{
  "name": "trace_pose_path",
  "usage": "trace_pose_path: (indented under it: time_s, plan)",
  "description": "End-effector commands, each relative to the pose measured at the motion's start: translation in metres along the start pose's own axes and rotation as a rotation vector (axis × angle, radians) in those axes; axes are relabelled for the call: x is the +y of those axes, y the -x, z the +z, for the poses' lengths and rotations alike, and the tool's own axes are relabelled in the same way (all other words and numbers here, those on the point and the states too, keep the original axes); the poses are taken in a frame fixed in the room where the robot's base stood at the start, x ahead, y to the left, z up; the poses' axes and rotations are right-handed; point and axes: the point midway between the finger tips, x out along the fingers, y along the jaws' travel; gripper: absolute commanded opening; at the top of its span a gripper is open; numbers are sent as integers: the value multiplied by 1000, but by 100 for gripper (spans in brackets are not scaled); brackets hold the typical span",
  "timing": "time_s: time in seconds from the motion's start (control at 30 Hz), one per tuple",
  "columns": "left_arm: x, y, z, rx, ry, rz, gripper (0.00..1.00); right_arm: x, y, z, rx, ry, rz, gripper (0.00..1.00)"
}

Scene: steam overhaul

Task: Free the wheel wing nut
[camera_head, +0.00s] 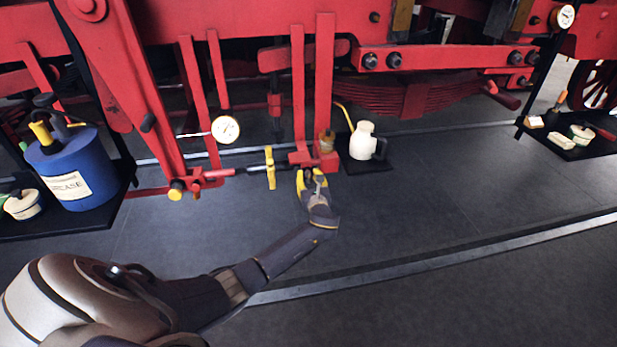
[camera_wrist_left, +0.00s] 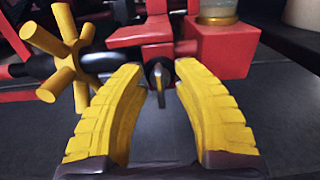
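A small dark grey metal piece (camera_wrist_left: 158,74) with a thin upright part stands in the gap between my left fingertips in the left wrist view. It looks like the wing nut, but its shape is too small to be sure. My left gripper (camera_wrist_left: 158,80) is open, its ribbed yellow fingers on either side of the piece with visible gaps. In the head view the left gripper (camera_head: 312,176) is just below the red bracket (camera_head: 326,160). A yellow spoked handwheel (camera_head: 270,167) is left of the gripper and also shows in the wrist view (camera_wrist_left: 66,52). My right gripper is not in view.
A cream oil can (camera_head: 363,140) stands on a dark tray right of the bracket. A blue grease tin (camera_head: 72,170) is at far left. Red hangers and a gauge (camera_head: 226,129) are above left. Open floor and a pale rail (camera_head: 420,262) lie in front.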

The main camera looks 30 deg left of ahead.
Motion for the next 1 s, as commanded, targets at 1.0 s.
trace_pose_path:
  time_s: [1.0]
  plan:
    - [1, 0, 0, 0, 168, 2, 0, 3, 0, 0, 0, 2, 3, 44]
